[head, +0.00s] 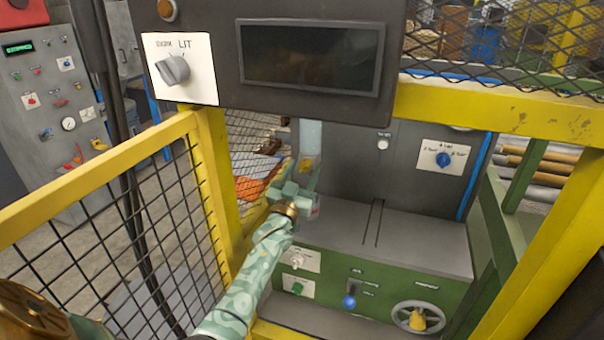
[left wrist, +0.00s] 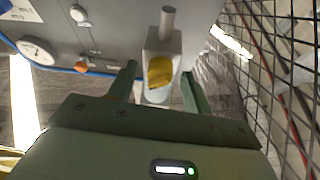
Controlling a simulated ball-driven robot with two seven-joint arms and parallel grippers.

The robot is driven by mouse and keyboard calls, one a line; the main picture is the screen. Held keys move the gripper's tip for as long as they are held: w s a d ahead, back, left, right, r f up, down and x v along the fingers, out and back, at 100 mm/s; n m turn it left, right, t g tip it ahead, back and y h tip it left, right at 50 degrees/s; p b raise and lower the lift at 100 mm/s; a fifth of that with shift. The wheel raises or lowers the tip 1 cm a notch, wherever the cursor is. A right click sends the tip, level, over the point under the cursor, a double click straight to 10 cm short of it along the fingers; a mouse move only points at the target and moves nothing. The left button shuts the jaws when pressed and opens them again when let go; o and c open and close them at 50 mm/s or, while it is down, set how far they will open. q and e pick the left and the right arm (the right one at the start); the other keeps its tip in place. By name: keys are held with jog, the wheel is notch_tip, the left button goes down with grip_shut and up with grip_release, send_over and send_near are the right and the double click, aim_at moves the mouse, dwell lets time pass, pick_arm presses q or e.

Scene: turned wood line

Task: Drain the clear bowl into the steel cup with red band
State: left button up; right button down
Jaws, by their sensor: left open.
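The clear bowl (head: 310,138) is a pale see-through cylinder below the dark machine housing in the head view. A yellow drain handle (head: 306,165) is at its lower end. In the left wrist view the yellow handle (left wrist: 160,72) sits on a grey block with a short pipe, and part of the pale bowl (left wrist: 155,96) shows beside it. My left gripper (head: 301,177) is open, with a finger on either side of the handle; contact cannot be told. A small greyish thing with a red mark (head: 314,210), possibly the steel cup with red band, is partly hidden behind the gripper. My right gripper is out of view.
A yellow mesh fence (head: 110,190) stands close to my left arm. A grey bench top (head: 420,240) with a slot is clear to the right. Below it is a green panel (head: 385,290) with knobs and a handwheel (head: 418,318). The dark housing (head: 225,60) overhangs.

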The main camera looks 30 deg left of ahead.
pick_arm(q)
jog(key=c, duration=1)
